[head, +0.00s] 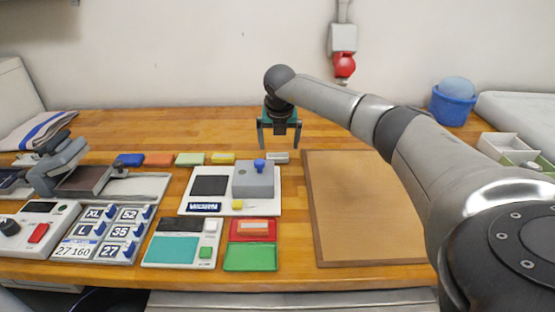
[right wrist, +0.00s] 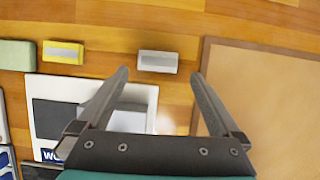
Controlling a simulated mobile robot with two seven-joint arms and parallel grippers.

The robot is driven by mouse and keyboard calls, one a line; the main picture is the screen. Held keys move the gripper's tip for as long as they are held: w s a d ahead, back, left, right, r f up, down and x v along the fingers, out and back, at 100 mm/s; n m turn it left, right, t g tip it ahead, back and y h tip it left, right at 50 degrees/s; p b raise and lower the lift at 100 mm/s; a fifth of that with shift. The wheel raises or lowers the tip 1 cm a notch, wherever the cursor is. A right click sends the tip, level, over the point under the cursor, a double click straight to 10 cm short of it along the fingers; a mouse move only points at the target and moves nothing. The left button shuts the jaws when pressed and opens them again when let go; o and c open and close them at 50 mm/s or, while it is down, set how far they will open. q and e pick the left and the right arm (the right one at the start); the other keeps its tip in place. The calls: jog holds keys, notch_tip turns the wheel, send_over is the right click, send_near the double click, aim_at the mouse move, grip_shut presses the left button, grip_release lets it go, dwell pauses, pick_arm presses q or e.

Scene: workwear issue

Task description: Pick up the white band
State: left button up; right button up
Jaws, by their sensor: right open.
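The white band (head: 278,158) is a small pale block with a grey strip. It lies on the wooden worktop at the right end of a row of coloured bands. It also shows in the right wrist view (right wrist: 157,61), whole and uncovered. My right gripper (head: 279,147) is open and empty, pointing down by the white band. In the right wrist view the gripper's fingertips (right wrist: 159,74) are wide apart, one on each side of the band's line, and the band lies just beyond them, not gripped. My left gripper is not in view.
Yellow (head: 223,158), green (head: 190,159), orange (head: 158,160) and blue (head: 130,160) bands lie to the left. A white-based device with a grey block (head: 253,183) stands in front. A brown board (head: 365,215) lies to the right. A blue tub (head: 452,107) stands at the back right.

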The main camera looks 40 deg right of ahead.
aim_at(278, 156)
jog(key=shift+a+b+x, duration=0.1)
jog(key=shift+b+x, duration=0.2)
jog(key=shift+x, duration=1)
jog(key=shift+a+b+x, duration=0.15)
jog(key=shift+b+x, duration=0.15)
jog(key=shift+x, duration=1.05)
jog(key=c, duration=1.2)
